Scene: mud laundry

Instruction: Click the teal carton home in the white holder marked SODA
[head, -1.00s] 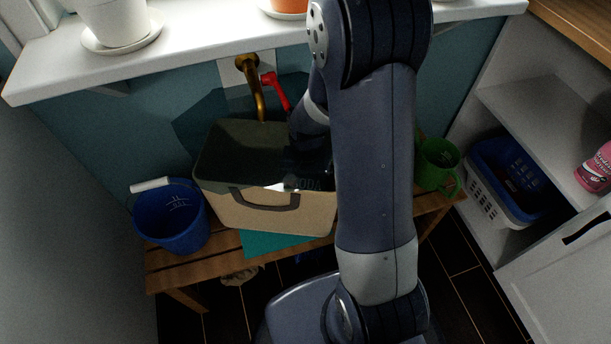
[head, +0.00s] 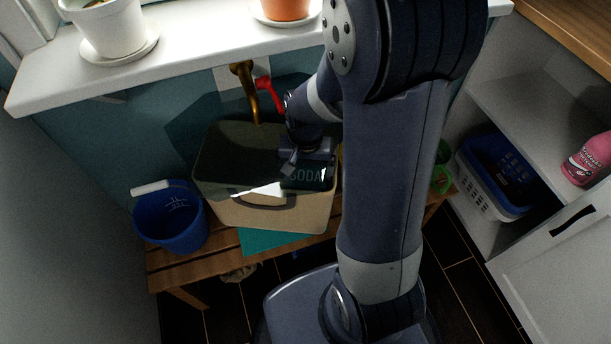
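A dark teal block with pale SODA lettering (head: 306,177), which looks like the carton, is at the right front of the cooler box (head: 265,212). I cannot tell whether it rests on the lid or hangs just above it. My gripper (head: 300,163) points down at the block's top edge, touching or very close. One pale finger shows at its left; the other is hidden, so its grip is unclear. I cannot make out a white holder marked SODA in the head view.
A brass tap (head: 246,85) with red handle is behind. A green can (head: 443,168) and a blue-white basket (head: 495,178) are right. Potted plants line the sill.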

